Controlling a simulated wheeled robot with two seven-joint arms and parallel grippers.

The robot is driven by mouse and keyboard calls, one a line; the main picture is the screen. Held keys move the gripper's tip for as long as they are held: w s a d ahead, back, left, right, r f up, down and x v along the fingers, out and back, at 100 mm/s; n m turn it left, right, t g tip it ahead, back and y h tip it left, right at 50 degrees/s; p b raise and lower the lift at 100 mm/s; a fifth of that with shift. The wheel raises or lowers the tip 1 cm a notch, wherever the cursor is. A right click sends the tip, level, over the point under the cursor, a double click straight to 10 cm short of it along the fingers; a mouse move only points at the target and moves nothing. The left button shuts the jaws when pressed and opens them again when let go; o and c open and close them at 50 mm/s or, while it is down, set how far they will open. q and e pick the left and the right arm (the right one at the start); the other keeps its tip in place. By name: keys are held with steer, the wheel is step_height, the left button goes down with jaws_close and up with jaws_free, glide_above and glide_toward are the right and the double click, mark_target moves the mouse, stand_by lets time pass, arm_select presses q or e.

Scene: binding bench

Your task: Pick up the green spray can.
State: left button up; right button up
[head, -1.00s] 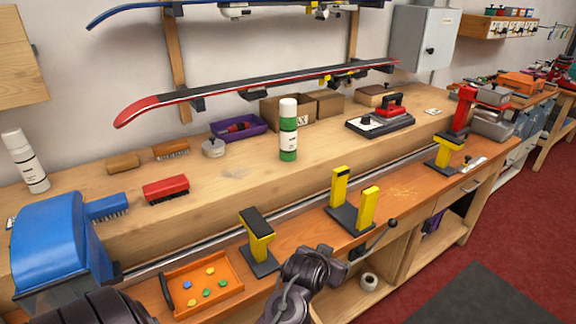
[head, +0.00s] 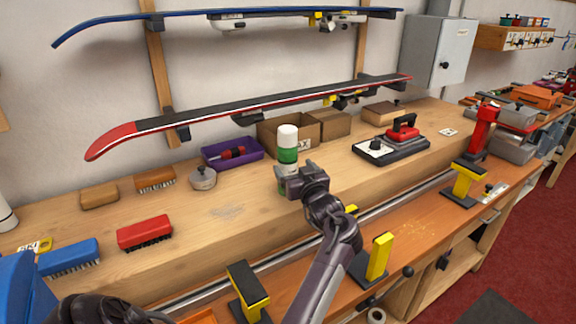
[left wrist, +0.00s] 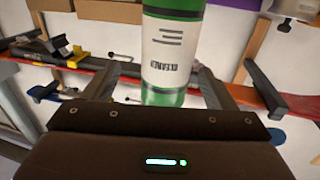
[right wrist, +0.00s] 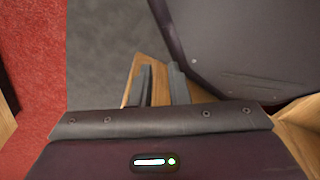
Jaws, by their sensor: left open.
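The green spray can (head: 288,152), with a white top and a pale label, stands upright on the bench's raised shelf. Its lower part is partly hidden by my left gripper (head: 296,182) in the head view. The left gripper is open at the can. In the left wrist view, the can (left wrist: 172,50) stands between the two spread fingers (left wrist: 158,88), with no clear grip on it. My right gripper (right wrist: 161,85) shows only in the right wrist view, away from the can. Its fingers are close together with a narrow gap and nothing visible between them.
A red-tipped ski (head: 230,117) hangs above. Yellow vises (head: 379,256) stand in front.

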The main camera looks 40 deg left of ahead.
arm_select(q)
steer(key=shift+w+a+r+p, duration=0.1)
steer(key=shift+a+p, duration=0.1)
steer(key=shift+a, duration=0.3)
steer(key=shift+w+a+r+p, duration=0.1)
steer(key=shift+a+p, duration=0.1)
steer(key=shift+a, duration=0.3)
steer(key=x, duration=0.2)
steer(key=shift+w+a+f+p, duration=0.1)
steer(key=shift+a+f+p, duration=0.1)
steer(key=shift+a+p, duration=0.2)
steer(key=shift+w+a, duration=0.2)
steer(key=shift+a, duration=0.15)
steer(key=shift+a+f, duration=0.1)
steer(key=shift+a, duration=0.05)
steer(key=c, duration=1.1)
steer(key=shift+o, duration=0.2)
arm_select(e)
steer(key=shift+s+r, duration=0.5)
steer(key=shift+r, duration=0.35)
arm_select(q)
steer(key=shift+w, duration=0.1)
